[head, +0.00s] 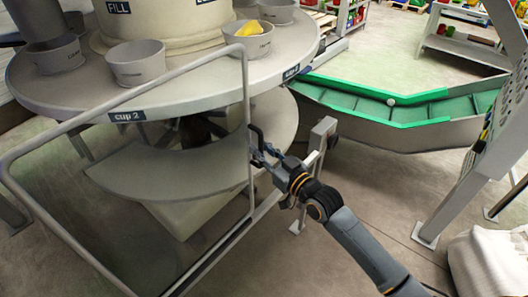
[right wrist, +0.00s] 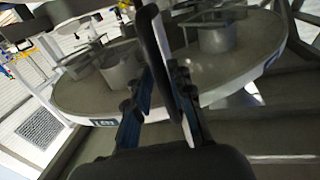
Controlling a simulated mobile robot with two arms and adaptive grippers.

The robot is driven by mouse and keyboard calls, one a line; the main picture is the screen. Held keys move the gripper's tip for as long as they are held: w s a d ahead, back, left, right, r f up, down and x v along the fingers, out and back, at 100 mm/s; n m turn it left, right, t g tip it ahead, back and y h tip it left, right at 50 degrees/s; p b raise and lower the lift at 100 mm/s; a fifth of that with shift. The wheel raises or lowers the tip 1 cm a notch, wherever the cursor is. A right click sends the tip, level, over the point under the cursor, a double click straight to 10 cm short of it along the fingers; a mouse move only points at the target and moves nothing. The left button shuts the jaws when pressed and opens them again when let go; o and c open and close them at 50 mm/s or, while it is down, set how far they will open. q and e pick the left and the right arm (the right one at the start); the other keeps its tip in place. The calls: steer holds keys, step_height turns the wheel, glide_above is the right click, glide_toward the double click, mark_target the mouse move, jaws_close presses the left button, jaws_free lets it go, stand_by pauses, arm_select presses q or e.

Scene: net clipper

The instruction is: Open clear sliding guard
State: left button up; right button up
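The guard (head: 245,95) is a see-through panel in a grey tube frame, standing in front of the round turntable in the head view. A dark upright handle (head: 257,135) sits on its right post. My right gripper (head: 265,157) is at this handle, its fingers close to the post. In the right wrist view, the dark handle (right wrist: 155,45) and a pale bar run upright between the two fingers (right wrist: 160,95). I cannot tell whether both fingers press on it. My left gripper is not in view.
The turntable rim (head: 190,92) carries several grey cups, one (head: 252,40) holding something yellow. A green-edged chute (head: 370,105) lies at the right, with a short metal post (head: 322,135) near my right arm. A white sack (head: 490,262) is at lower right.

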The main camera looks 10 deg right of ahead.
steer(key=v, duration=1.2)
